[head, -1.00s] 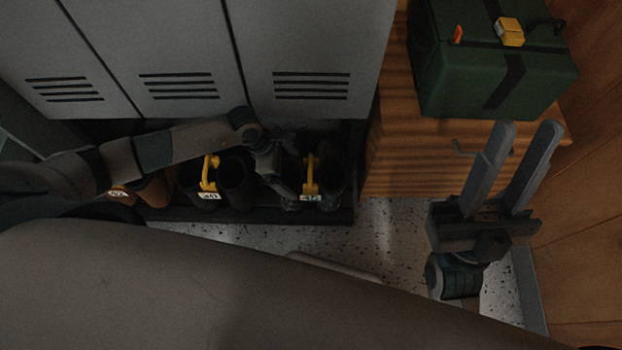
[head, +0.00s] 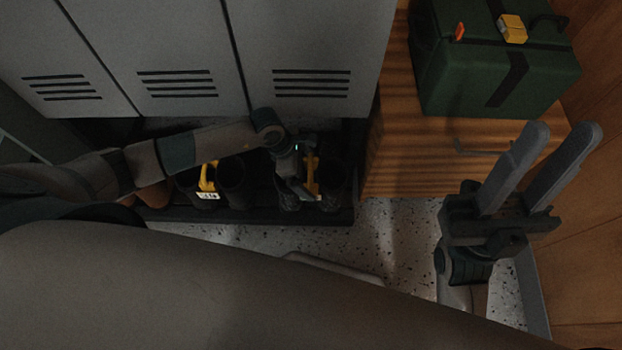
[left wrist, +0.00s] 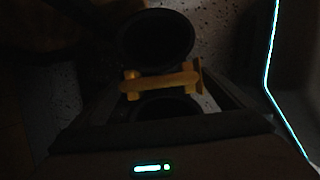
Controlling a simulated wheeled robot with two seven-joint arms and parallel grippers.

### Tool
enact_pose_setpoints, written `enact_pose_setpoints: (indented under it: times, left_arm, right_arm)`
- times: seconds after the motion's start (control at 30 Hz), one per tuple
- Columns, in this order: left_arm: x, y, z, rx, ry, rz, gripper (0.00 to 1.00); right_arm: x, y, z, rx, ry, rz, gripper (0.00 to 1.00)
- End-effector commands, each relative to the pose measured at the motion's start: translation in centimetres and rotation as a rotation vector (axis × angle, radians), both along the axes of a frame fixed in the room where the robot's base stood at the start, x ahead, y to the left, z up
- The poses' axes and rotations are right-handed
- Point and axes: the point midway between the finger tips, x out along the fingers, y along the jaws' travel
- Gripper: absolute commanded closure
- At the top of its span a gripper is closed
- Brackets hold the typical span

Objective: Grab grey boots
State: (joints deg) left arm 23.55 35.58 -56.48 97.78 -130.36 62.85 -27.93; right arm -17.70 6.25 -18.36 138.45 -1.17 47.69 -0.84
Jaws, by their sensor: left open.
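Boots stand in pairs on a dark low tray (head: 250,215) under the lockers, and yellow clips join them. The right-hand pair (head: 333,185) looks dark grey to black, with its yellow clip (head: 313,170) partly behind my left gripper (head: 304,194). That gripper is open and points down at this pair. In the left wrist view, the yellow clip (left wrist: 160,82) crosses between two round boot tops (left wrist: 156,40), with fingers on either side of it; contact cannot be told. Another dark pair (head: 232,180) has a tagged yellow clip (head: 208,178). My right gripper (head: 563,132) is open and empty.
Grey lockers (head: 310,45) rise behind the boots. Brown boots (head: 154,192) stand at the left, partly behind my arm. A wooden cabinet (head: 400,150) with a green case (head: 495,75) stands at the right. Speckled floor (head: 395,235) is clear in front.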

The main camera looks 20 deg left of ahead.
Motion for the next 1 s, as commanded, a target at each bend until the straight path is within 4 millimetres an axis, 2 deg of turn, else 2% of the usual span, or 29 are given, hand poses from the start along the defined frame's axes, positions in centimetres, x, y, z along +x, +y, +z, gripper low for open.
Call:
enact_pose_setpoints:
  times: [0.2, 0.23, 0.5, 0.57, 0.6, 1.0]
  left_arm:
    - [-0.01, 0.03, 0.01, 0.0, 0.0, 0.0, 0.0]
    - [-0.01, 0.03, 0.01, 0.0, 0.0, 0.0, 0.02]
    - [-0.01, 0.03, 0.01, 0.0, 0.0, 0.0, 0.67]
    - [-0.01, 0.03, 0.01, 0.0, 0.0, 0.0, 0.81]
    - [0.17, -0.06, 0.24, -0.003, -0.005, -0.001, 0.84]
    - [0.18, -0.05, 0.58, -0.003, -0.005, -0.001, 0.84]
  right_arm:
    - [-0.08, 0.09, -0.4, 0.001, 0.02, 0.003, 0.69]
    - [-0.09, 0.11, -0.45, 0.0, 0.022, 0.004, 0.69]
    - [-0.1, 0.19, -0.49, 0.001, 0.025, 0.007, 0.69]
    - [-0.09, 0.18, -0.45, 0.002, 0.024, 0.007, 0.69]
    - [-0.08, 0.18, -0.39, 0.001, 0.023, 0.007, 0.69]
    - [0.1, 0.23, -0.06, -0.004, 0.021, 0.006, 0.69]
